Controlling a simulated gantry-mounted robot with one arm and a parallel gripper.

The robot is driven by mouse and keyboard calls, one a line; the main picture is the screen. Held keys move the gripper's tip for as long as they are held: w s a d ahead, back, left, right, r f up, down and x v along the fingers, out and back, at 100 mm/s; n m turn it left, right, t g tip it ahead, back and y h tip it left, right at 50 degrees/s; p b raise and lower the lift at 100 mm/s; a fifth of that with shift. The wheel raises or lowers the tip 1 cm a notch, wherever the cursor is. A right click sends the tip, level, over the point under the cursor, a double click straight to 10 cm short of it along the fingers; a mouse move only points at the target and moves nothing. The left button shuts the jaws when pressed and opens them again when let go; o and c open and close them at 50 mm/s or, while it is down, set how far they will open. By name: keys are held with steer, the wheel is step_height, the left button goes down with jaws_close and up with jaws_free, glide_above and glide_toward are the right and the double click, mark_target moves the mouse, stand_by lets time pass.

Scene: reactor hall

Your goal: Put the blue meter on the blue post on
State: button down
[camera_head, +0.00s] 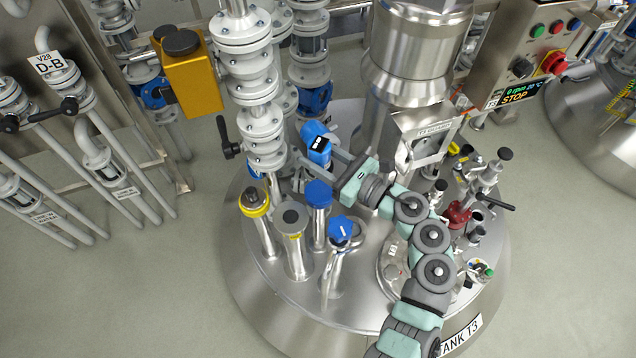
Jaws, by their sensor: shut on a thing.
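The blue meter (317,137) with a small black display is in the upper middle of the view. It looks tilted and is held above the tank lid, beside the grey flanged pipe. My gripper (322,158) comes in from the right and is shut on it; the fingers are partly hidden. A post with a blue top (318,194) stands on the lid below the meter in the picture. The meter is apart from this post's top. A second post-like pipe with a blue handle (340,229) stands in front of it to the right.
A yellow-collared post (255,203) and a grey-topped post (292,219) stand to the left on the tank lid (275,268). The flanged pipe (248,75) rises close left of the meter. Valves and fittings (458,214) crowd the lid's right side.

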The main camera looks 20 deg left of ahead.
mark_target(318, 190)
step_height(318, 190, down, 11)
steer(key=shift+r+b, duration=0.15)
steer(key=shift+b, duration=0.65)
steer(key=shift+f+b, duration=0.2)
steer(key=shift+b, duration=0.15)
steer(key=c, duration=0.7)
jaws_free()
steer(key=shift+r, duration=0.1)
steer(key=shift+r+p, duration=0.2)
steer(key=shift+p, duration=0.1)
steer(key=v, duration=1.2)
